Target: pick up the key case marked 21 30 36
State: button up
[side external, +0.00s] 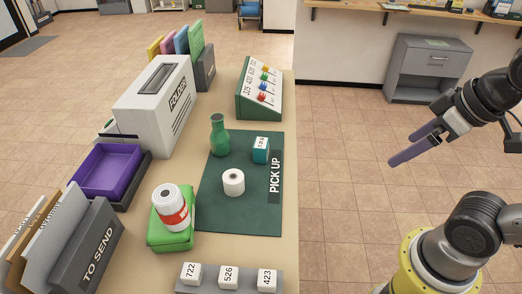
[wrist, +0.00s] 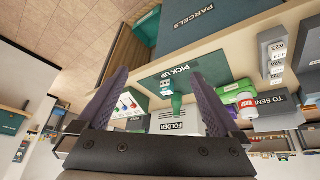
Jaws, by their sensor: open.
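A teal case (side external: 261,150) with a white label stands on the dark green mat (side external: 225,215), beside the words PICK UP. Its label is too small to read, so I cannot confirm 21 30 36. In the wrist view a small teal box with a pale label (wrist: 165,88) shows between the fingers, in the distance. My gripper (side external: 401,149) is open and empty, in the air well to the right of the table; its purple fingers (wrist: 158,75) stand wide apart in the wrist view.
A green bottle (side external: 219,137) and a white roll (side external: 233,183) share the mat. A red-labelled white container (side external: 170,207) stands on a green box (side external: 172,236). White numbered blocks (side external: 228,276) line the front.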

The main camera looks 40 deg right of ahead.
jog(key=w+r+n, duration=0.3)
jog(key=w+r, duration=0.5)
jog(key=w, duration=0.1)
jog(key=n+g, duration=0.4)
jog(key=g, duration=0.1)
send_over(261, 142)
notch_tip(261, 142, down, 13)
notch_tip(261, 142, down, 9)
jog(key=shift+a+f, duration=0.15)
jog(key=shift+f, duration=0.05)
jog(key=shift+s+f, duration=0.1)
jog(key=shift+f, duration=3.1)
jog(key=shift+c, duration=0.3)
